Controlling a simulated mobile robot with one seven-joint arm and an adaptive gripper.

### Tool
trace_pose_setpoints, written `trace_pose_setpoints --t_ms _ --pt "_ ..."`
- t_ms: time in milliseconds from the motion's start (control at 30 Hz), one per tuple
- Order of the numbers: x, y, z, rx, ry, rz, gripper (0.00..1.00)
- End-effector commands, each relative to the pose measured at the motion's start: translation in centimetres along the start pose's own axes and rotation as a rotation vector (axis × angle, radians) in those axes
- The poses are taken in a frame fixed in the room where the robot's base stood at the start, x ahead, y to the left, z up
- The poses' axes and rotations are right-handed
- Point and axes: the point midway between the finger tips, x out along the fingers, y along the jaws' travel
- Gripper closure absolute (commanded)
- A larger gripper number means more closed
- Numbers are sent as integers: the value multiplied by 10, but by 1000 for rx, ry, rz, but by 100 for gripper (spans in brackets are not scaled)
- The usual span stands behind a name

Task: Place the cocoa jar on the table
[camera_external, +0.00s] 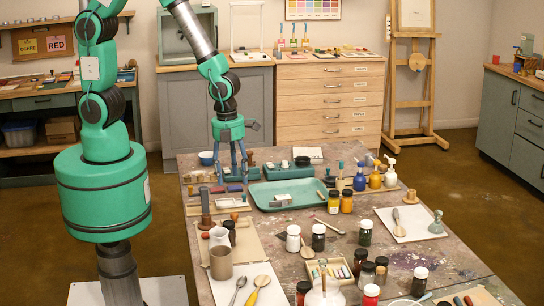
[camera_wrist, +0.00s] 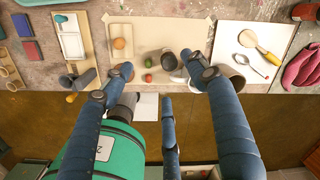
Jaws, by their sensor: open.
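My gripper (camera_external: 232,177) is at the far left part of the work table, above the row of small blocks and teal holders. Its blue fingers are spread in the wrist view (camera_wrist: 165,82), with nothing between them. I cannot tell which jar is the cocoa jar, as no label can be read. Dark-filled jars with lids include one right of the middle (camera_external: 318,237), one beside it (camera_external: 365,233), and one behind the white pitcher (camera_external: 230,232). The paint-stained table (camera_external: 290,222) carries them all.
A teal tray (camera_external: 310,187) lies near the gripper. A brown cup (camera_external: 221,264) and a white pitcher (camera_external: 219,238) stand at the left edge.

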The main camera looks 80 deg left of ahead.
Motion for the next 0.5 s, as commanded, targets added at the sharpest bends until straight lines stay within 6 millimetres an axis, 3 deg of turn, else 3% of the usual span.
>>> trace_pose_setpoints --t_ms 33,200,500 --pt "15 0 -9 76 8 18 42" --pt "50 0 -28 282 25 48 42" --pt "68 1 -38 397 34 60 42"
